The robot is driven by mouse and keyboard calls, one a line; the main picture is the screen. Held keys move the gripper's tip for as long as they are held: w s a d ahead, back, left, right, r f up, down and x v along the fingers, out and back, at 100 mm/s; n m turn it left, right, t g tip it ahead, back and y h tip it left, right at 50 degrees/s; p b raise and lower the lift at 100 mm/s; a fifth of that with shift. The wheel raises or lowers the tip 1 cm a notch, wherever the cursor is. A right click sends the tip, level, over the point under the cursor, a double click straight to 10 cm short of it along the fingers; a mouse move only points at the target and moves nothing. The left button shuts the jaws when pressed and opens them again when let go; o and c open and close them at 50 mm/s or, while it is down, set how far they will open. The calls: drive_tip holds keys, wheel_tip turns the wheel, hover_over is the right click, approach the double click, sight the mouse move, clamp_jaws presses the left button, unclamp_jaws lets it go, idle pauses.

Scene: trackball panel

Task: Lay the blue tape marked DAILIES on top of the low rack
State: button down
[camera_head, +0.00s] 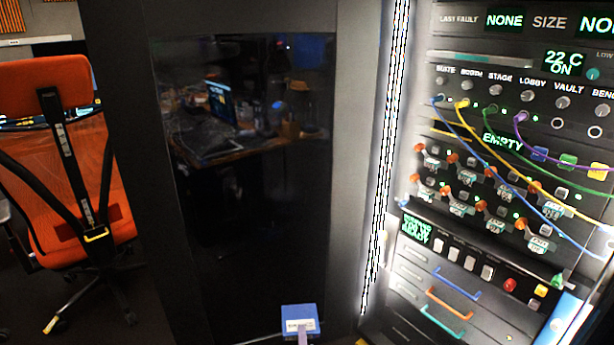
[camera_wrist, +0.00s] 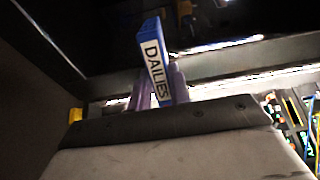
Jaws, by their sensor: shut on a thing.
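The blue tape (camera_head: 300,313) with a white label shows at the bottom middle of the head view, in front of a dark glossy panel. In the head view only a little of my gripper (camera_head: 303,337) shows below the tape. I cannot pick out the top of the low rack for sure in either view.
A tall rack of lit modules (camera_head: 480,130) with patch cables, knobs and coloured drawer handles stands at the right. A bright light strip (camera_head: 390,150) runs down its left edge. The dark glossy panel (camera_head: 245,200) fills the middle. An orange chair (camera_head: 75,190) stands at the left.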

drive_tip(key=shift+s+d+r+n+g+y, duration=0.2)
drive_tip(key=shift+s+r+n+y, duration=0.15)
drive_tip(key=shift+s+y, duration=0.25)
drive_tip(key=shift+s+d+r+n+g+y, duration=0.1)
drive_tip(key=shift+s+d+r+n+y, duration=0.1)
drive_tip(key=shift+s+n+y, duration=0.3)
drive_tip(key=shift+s+d+r+n+g+y, duration=0.1)
drive_tip(key=shift+s+d+r+n+y, duration=0.15)
drive_tip(key=shift+s+y, duration=0.4)
